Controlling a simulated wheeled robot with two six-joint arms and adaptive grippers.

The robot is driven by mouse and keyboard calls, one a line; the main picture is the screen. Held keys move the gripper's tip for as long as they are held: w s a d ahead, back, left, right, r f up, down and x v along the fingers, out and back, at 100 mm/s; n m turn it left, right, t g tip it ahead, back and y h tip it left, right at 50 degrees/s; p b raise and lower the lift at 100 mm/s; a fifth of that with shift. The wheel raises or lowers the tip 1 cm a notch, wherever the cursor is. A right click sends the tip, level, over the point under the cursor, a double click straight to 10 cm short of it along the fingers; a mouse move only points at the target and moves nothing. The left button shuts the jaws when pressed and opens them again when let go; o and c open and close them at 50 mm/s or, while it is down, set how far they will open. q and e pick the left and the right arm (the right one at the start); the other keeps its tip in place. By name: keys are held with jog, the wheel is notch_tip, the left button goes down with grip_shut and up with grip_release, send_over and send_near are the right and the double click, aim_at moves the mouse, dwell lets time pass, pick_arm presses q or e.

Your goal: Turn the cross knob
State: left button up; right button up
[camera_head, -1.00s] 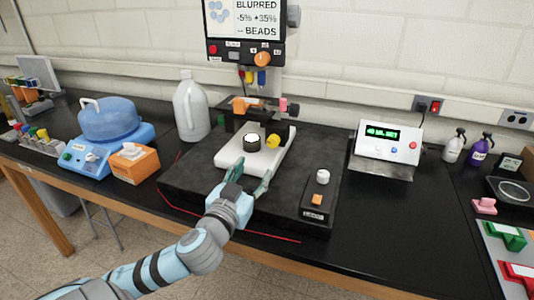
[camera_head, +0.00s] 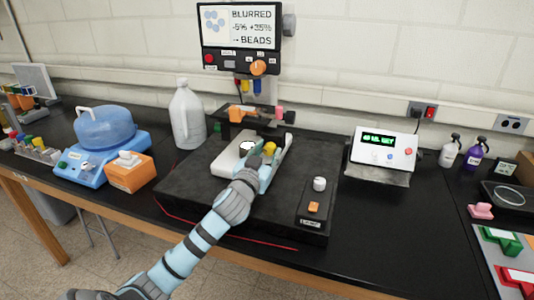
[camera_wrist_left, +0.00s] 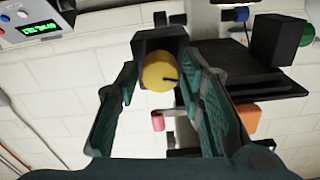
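A round yellow knob (camera_head: 269,149) sits at the right side of the white stage (camera_head: 228,161) on the black microscope base. In the left wrist view the yellow knob (camera_wrist_left: 158,76) shows face-on with a dark mark on it, in front of a black block. My left gripper (camera_head: 272,157) is close in front of it. Its two green-padded fingers (camera_wrist_left: 166,78) are open, one on each side of the knob, with gaps showing; contact is not visible. No knob is plainly cross-shaped at this size. My right gripper is not in view.
Behind stands a screen (camera_head: 241,27) with an orange dial (camera_head: 258,67). A black pad with a white knob (camera_head: 320,184) is at the right. A white jug (camera_head: 188,115) stands left, and a white display box (camera_head: 384,150) right.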

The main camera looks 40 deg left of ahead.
pick_arm(q)
jog(key=c, duration=0.6)
jog(key=shift+r+n, duration=0.1)
jog(key=shift+n, duration=0.3)
grip_shut()
jog(key=o, duration=1.1)
grip_release()
jog(key=shift+d, duration=0.1)
jog(key=shift+s+a, duration=0.1)
jog(key=shift+a, duration=0.1)
jog(key=v, duration=1.2)
jog(key=shift+d, duration=0.1)
